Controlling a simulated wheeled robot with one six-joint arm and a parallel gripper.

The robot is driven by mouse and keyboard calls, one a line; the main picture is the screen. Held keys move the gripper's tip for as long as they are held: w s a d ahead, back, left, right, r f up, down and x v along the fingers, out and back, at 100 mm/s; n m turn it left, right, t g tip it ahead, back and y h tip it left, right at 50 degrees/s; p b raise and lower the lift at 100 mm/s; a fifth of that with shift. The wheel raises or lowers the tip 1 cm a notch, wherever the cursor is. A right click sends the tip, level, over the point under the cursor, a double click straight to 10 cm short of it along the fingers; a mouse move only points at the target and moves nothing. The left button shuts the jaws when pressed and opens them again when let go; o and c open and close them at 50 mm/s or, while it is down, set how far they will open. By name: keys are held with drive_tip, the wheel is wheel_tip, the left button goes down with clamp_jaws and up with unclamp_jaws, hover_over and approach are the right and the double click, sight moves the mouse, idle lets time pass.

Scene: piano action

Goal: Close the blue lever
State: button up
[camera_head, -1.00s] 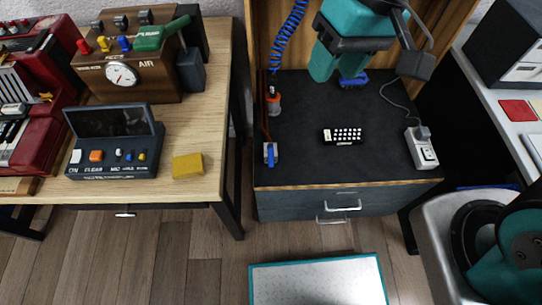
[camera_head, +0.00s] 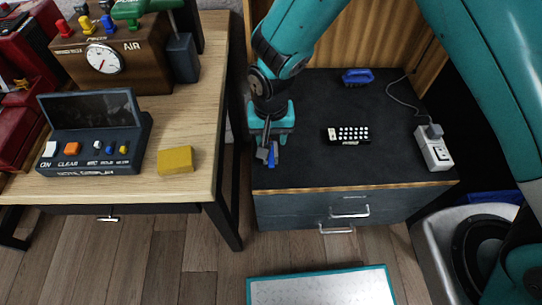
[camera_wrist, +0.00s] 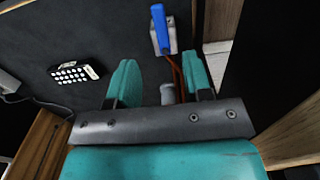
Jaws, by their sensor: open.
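A blue lever (camera_head: 273,154) sits on a small metal mount at the front left of the dark cabinet top. In the wrist view the blue lever (camera_wrist: 160,30) is a long handle just beyond my fingertips, between their lines and nearer the right finger. Copper-coloured pipes run from it back between the fingers. My gripper (camera_head: 270,138) points down right behind the lever and partly hides it. In the wrist view my gripper (camera_wrist: 161,78) is open, with no lever between its fingers; I cannot tell if a finger touches it.
A black remote (camera_head: 346,135), a blue-handled brush (camera_head: 357,77) and a white power strip (camera_head: 433,149) lie on the cabinet. Left, a wooden table holds a yellow block (camera_head: 175,160), a control box (camera_head: 96,140) and the AIR box (camera_head: 120,60), which has small coloured levers.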

sight(271, 159)
wheel_tip(271, 159, down, 9)
drive_tip(key=shift+f+b, duration=0.15)
drive_tip(key=shift+b, duration=0.2)
clamp_jaws()
